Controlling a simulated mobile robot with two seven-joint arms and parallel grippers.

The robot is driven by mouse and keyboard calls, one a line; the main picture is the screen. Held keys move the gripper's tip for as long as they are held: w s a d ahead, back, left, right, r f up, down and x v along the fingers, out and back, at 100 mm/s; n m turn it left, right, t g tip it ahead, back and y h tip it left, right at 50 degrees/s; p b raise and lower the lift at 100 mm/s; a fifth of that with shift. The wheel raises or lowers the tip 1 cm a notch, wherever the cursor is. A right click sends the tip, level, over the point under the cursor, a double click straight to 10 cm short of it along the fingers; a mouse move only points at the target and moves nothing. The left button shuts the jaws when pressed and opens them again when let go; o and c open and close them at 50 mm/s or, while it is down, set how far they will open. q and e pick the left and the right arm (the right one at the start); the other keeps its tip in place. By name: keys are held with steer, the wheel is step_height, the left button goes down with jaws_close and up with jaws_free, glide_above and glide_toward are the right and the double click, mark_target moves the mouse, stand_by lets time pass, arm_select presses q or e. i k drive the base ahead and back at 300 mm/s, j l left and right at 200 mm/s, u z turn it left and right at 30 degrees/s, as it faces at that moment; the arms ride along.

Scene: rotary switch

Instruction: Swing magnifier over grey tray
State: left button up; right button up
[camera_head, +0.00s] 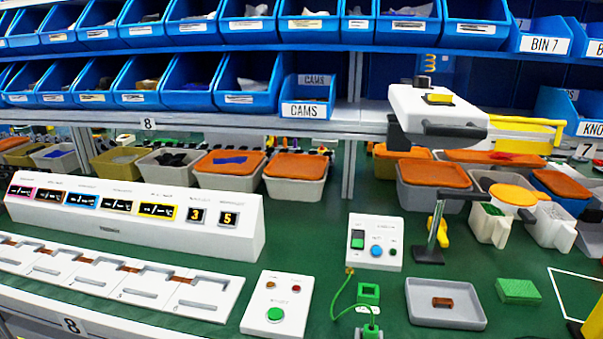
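The magnifier (437,228) appears to be the stand with a dark base and upright post on the green bench. Its arm runs right from the post top to an orange round head (512,195). The head is over pale containers, behind and to the right of the grey tray. The grey tray (422,312) lies in front of the stand with a small brown block (442,302) inside. Nothing hangs over the tray. Neither gripper can be made out.
A white switch box (375,242) and a green-buttoned panel (277,303) stand left of the tray. A green block (518,290) lies to its right. A white overhead unit (437,106) sits above the stand.

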mark_target(525, 213)
steer(key=z, duration=1.25)
